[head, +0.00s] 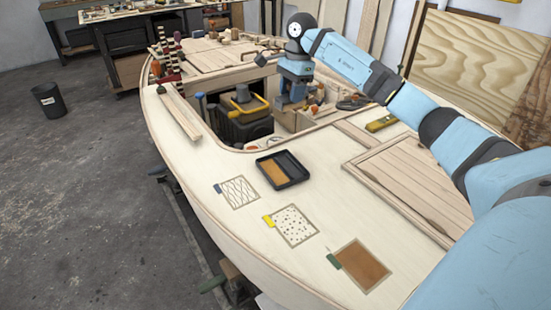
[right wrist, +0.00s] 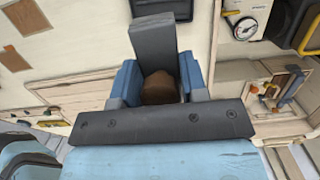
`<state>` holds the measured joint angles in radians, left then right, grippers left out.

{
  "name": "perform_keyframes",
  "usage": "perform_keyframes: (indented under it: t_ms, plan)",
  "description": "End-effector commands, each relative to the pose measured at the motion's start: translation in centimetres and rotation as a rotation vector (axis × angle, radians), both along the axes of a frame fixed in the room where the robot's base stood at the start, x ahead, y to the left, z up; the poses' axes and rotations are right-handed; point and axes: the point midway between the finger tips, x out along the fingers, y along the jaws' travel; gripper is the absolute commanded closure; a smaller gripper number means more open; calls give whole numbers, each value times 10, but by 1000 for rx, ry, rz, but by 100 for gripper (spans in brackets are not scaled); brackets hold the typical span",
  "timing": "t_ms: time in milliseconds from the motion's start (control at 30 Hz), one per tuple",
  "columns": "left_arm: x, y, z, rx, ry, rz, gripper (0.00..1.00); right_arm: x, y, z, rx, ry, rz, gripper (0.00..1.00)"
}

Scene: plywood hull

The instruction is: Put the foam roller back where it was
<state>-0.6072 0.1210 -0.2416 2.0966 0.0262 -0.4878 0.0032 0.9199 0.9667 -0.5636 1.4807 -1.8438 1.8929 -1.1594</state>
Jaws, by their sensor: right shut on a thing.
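My right gripper (head: 290,98) reaches over the cockpit opening of the hull, pointing down. In the right wrist view its jaws (right wrist: 159,88) are shut on a brown, rounded thing (right wrist: 160,88). Most of that thing is hidden between the jaws, and I cannot tell for sure whether it is the foam roller. A black paint tray (head: 296,158) with an orange-brown floor lies on the deck in front of the opening. My left gripper is not in view.
Three square patches lie on the near deck: lined (head: 237,193), dotted (head: 292,225) and plain brown (head: 361,266), each with a coloured tag. A yellow-handled black case (head: 246,122) stands in the opening. Several tools lie around it.

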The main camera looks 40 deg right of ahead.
Motion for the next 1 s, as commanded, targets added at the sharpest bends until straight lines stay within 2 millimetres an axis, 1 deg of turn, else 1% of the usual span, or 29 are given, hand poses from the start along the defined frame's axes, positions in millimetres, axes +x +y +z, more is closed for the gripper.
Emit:
perform_keyframes:
  t_ms: [400,500,600,767,833,1000]
  plan:
    - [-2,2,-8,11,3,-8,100,-1,1,-108,3,5,0,82]
    - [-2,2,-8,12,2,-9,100,-1,1,-130,2,4,1,82]
    - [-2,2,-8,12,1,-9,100,-1,1,-143,2,2,0,82]
    - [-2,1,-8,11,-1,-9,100,0,0,-153,0,0,0,82]
    - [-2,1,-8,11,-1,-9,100,-1,0,-160,0,2,1,82]
    - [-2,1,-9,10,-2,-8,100,-1,1,-186,1,2,0,82]
